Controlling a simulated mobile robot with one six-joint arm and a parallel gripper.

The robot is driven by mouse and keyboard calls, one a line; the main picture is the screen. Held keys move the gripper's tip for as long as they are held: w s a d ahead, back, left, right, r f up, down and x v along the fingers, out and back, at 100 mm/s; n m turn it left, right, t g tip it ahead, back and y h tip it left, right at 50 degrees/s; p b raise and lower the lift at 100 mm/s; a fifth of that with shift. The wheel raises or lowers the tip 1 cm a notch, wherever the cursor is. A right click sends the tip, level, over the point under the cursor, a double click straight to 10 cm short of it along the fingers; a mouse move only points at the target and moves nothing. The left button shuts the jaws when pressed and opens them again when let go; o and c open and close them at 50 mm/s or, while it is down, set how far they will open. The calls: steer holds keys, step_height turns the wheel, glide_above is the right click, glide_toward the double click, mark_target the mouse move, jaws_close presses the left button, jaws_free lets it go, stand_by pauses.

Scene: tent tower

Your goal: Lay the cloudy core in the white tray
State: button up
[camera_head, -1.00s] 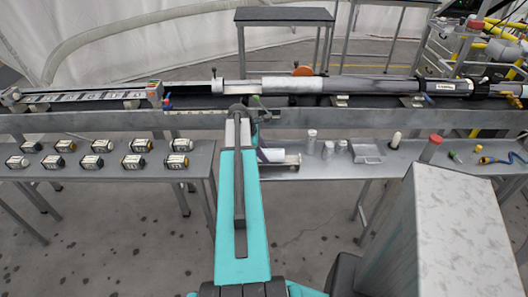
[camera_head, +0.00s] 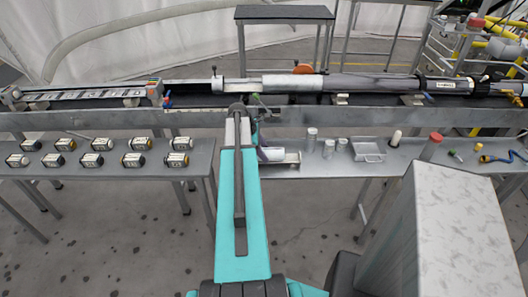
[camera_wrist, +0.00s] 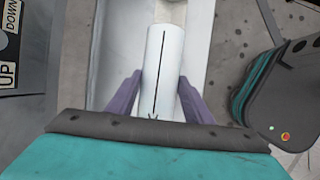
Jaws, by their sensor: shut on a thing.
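The cloudy core (camera_wrist: 164,55) is a whitish cylinder with a thin dark line along it. In the wrist view it lies lengthwise between the two purple fingers of my gripper (camera_wrist: 160,85), which is shut on it. The white tray (camera_wrist: 113,60) shows on both sides of the core, which is lined up with the tray and within its walls in this view. I cannot tell whether the core touches the tray floor. In the head view the core (camera_head: 271,154) shows at the right of my arm, by the tray (camera_head: 293,163); my arm hides the rest.
The tray stands on a grey bench (camera_head: 340,168) below a long rail (camera_head: 345,119). Small jars (camera_head: 312,140) and a clear square dish (camera_head: 368,150) stand to its right. Several labelled black-and-white blocks (camera_head: 93,160) sit on the left bench.

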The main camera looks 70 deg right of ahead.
steer(key=shift+f, duration=0.2)
stand_by(0.4)
steer(key=o, duration=1.5)
steer(key=shift+c, duration=0.2)
steer(key=b+v, duration=0.2)
steer(key=v, duration=1.1)
steer(key=shift+r, duration=0.35)
steer(key=shift+w+a, duration=0.15)
